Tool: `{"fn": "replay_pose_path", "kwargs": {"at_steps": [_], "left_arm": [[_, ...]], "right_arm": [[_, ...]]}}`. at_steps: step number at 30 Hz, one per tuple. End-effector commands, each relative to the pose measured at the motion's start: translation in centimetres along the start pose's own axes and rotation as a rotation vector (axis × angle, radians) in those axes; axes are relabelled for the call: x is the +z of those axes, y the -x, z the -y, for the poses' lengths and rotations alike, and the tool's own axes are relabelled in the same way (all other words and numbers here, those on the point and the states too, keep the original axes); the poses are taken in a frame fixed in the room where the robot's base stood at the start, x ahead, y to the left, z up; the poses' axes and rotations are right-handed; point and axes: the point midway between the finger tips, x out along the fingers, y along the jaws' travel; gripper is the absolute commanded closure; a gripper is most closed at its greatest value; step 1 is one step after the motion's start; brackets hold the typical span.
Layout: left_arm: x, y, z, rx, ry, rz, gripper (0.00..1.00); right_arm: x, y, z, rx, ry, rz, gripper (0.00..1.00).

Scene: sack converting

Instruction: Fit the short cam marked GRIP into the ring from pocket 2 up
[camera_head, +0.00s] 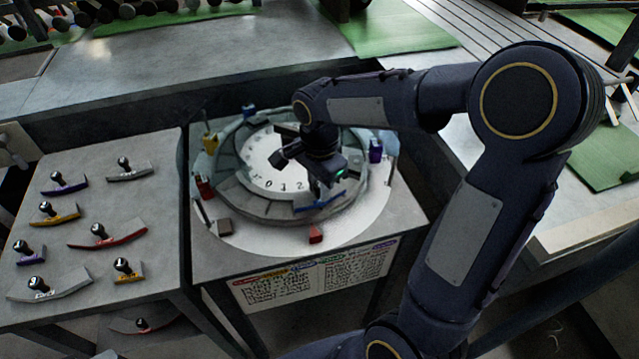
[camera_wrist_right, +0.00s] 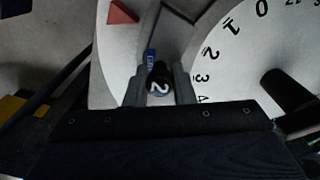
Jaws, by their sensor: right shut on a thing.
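My right gripper (camera_head: 318,186) is over the front of the grey ring (camera_head: 255,207), around the numbered dial (camera_head: 262,176). In the right wrist view its fingers (camera_wrist_right: 160,88) are shut on a black knob marked 2 (camera_wrist_right: 158,84). A blue cam (camera_head: 322,204) shows under the gripper at the ring's front right; its blue end (camera_wrist_right: 150,57) also shows in the wrist view. The lettering on it is too small to read, so I cannot tell whether it says GRIP. Whether it is seated or just above the ring is unclear. My left gripper is out of view.
Several knobbed cams lie on the left table, among them a long red one (camera_head: 108,240) and a small yellow one (camera_head: 129,277). A red block (camera_head: 316,234) stands on the white disc in front of the ring. A lettered card (camera_head: 315,275) hangs below.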

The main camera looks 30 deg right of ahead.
Motion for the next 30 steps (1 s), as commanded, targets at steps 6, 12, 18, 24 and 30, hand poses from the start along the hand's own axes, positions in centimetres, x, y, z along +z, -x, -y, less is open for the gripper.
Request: {"fn": "replay_pose_path", "kwargs": {"at_steps": [6, 12, 18, 24, 30], "left_arm": [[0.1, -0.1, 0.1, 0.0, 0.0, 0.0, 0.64], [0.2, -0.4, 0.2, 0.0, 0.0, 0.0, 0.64], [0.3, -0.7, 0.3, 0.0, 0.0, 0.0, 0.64], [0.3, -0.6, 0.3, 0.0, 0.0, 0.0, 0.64], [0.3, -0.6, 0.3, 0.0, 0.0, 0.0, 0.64]], "right_arm": [[0.0, -0.2, 0.0, 0.0, 0.0, 0.0, 1.0], [0.0, -0.6, 0.0, 0.0, 0.0, 0.0, 1.0], [0.0, -1.0, 0.0, 0.0, 0.0, 0.0, 1.0], [0.0, -1.0, 0.0, -0.001, 0.0, 0.0, 0.58], [0.0, -1.0, 0.0, 0.0, 0.0, 0.0, 0.52]]}}
